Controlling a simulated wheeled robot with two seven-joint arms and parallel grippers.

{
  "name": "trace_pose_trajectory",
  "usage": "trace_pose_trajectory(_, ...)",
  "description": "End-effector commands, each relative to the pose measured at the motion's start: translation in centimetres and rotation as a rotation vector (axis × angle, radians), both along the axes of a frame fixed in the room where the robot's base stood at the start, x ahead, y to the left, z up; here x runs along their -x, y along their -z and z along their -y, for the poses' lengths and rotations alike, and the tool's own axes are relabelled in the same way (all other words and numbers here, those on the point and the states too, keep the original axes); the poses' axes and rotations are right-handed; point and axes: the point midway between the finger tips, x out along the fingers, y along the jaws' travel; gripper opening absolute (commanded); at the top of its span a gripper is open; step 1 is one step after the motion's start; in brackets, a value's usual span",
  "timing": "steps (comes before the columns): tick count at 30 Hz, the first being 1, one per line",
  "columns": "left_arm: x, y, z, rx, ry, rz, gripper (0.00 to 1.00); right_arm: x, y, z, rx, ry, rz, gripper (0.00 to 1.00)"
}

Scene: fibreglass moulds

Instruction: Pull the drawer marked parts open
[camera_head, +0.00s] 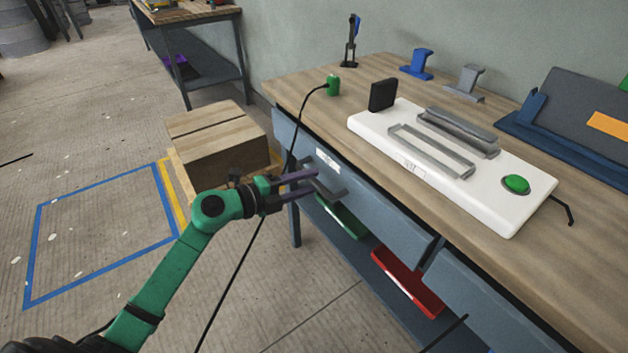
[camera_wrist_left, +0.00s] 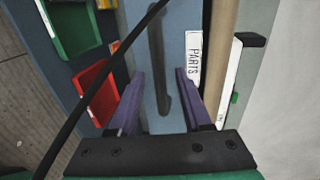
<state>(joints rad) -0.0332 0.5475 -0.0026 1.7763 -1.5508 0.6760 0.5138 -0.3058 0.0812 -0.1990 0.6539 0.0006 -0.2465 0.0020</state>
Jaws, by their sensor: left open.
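The drawer marked PARTS (camera_head: 372,203) is in the front of the wooden-topped workbench and looks shut. Its white label (camera_head: 328,160) reads PARTS in the left wrist view (camera_wrist_left: 193,58). Its dark bar handle (camera_wrist_left: 155,45) runs up the middle of that view. My left gripper (camera_head: 313,184) is open, with purple fingers pointing at the drawer front. In the left wrist view the handle's near end lies between the two fingers (camera_wrist_left: 159,75), with a gap on each side. I cannot tell whether the fingertips reach past the bar. My right gripper is not in view.
A black cable (camera_head: 232,283) hangs beside my left gripper. Green (camera_head: 342,216) and red (camera_head: 408,282) bins sit below the drawer. A cardboard box (camera_head: 222,140) stands left of the bench. A white fixture with a green button (camera_head: 516,184) lies on top.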

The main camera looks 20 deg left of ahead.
Motion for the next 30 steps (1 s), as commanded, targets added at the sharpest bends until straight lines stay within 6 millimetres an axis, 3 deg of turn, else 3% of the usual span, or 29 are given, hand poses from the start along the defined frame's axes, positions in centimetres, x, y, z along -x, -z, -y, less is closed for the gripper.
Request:
trace_pose_trajectory(4,-1.6,0.4,1.2,0.002,-0.001,0.001,0.49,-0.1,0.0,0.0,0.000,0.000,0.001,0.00)
trace_pose_trajectory(12,-1.9,0.6,1.5,0.001,-0.001,0.000,0.49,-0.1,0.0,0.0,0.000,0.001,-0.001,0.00)
trace_pose_trajectory(13,-1.9,0.6,1.5,0.001,-0.001,0.000,0.45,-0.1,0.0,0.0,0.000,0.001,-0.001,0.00)
trace_pose_trajectory(16,-1.9,0.6,1.5,0.001,-0.001,0.000,0.07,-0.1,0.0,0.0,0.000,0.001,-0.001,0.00)
trace_pose_trajectory(17,-1.9,0.6,1.5,0.001,-0.001,0.000,0.00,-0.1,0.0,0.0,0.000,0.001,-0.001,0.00)
trace_pose_trajectory(30,-1.9,0.6,1.5,0.000,-0.001,-0.001,0.00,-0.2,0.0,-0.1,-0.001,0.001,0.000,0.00)
